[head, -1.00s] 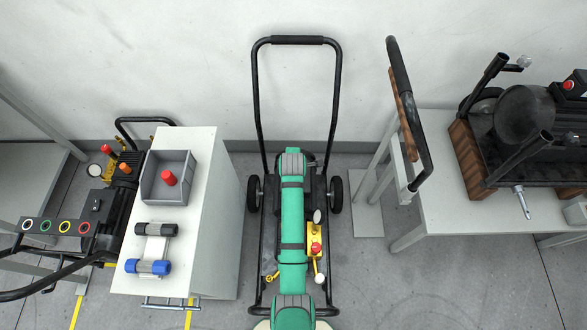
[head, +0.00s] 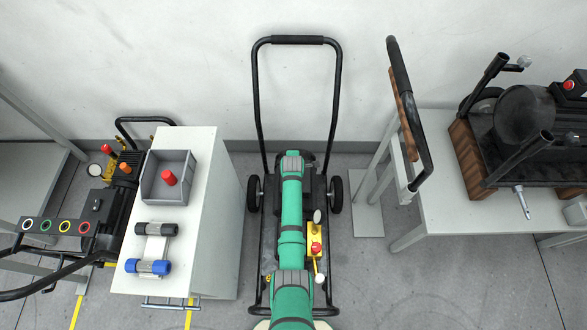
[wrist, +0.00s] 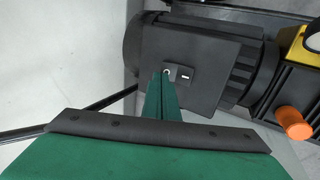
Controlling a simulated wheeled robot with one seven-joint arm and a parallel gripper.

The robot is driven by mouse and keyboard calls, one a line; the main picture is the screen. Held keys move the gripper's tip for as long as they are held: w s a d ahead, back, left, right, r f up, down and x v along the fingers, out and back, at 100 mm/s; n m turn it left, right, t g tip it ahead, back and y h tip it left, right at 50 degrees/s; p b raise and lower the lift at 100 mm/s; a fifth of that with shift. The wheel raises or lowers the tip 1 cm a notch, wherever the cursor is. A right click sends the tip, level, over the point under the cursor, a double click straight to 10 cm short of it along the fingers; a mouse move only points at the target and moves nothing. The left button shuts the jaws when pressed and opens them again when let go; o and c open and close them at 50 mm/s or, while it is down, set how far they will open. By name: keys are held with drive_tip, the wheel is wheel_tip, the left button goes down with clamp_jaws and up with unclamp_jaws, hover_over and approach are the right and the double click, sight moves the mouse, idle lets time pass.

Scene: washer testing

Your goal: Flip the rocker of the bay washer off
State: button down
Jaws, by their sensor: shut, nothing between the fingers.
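The bay washer stands on the floor in the middle of the head view, with a black push handle (head: 297,41), two wheels and a yellow block (head: 314,238). My arm covers much of it there. In the wrist view its black motor housing (wrist: 213,62) carries a small dark rocker (wrist: 184,77) with a white ring mark and a white bar mark. My gripper (wrist: 163,76) is shut and empty, its green fingertips over the left side of the rocker by the ring mark. I cannot tell whether they touch it. The gripper is hidden in the head view.
A white cabinet (head: 215,215) with a grey bin (head: 188,162) stands close on the left, another washer (head: 105,215) beyond it. A bench (head: 440,190) with dark machinery is on the right. An orange knob (wrist: 294,123) sits right of the housing. Floor is free right of the washer.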

idle(0.3)
drive_tip(key=shift+w+f+g, duration=0.1)
drive_tip(key=shift+w+g, duration=0.1)
drive_tip(key=shift+g, duration=0.1)
drive_tip(key=shift+w+f, duration=0.1)
drive_tip(key=shift+f, duration=0.15)
drive_tip(key=shift+w, duration=0.15)
drive_tip(key=shift+d, duration=0.5)
drive_tip(key=shift+s+a+r, duration=0.1)
drive_tip(key=shift+s+a, duration=0.5)
drive_tip(key=shift+s, duration=0.4)
drive_tip(key=shift+d+r, duration=0.1)
drive_tip(key=shift+d, duration=0.05)
